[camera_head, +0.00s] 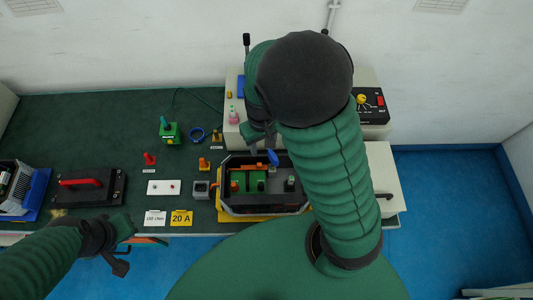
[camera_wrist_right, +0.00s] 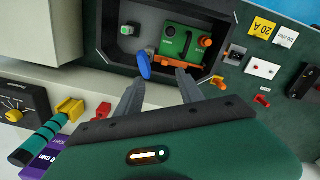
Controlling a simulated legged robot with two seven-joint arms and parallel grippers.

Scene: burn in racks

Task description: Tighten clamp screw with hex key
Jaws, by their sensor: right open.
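My right gripper (camera_head: 263,143) is open above the back edge of a black open box (camera_head: 265,210). In the right wrist view its two fingers (camera_wrist_right: 160,78) are apart with nothing between them. A blue oval piece (camera_wrist_right: 144,66) stands just beyond the left fingertip; it also shows in the head view (camera_head: 273,157). I cannot tell if it is the hex key's handle. Inside the box is a green block (camera_wrist_right: 183,40) with orange parts (camera_wrist_right: 204,70). I cannot make out the clamp screw. My left gripper (camera_head: 120,258) is low at the bench's front edge, its jaws unclear.
A green block with a teal knob (camera_head: 170,132), a blue ring (camera_head: 197,135) and a yellow 20 A card (camera_head: 181,218) lie left of the box. A black plate with a red handle (camera_head: 82,183) is further left. A pale cabinet (camera_head: 385,180) stands right.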

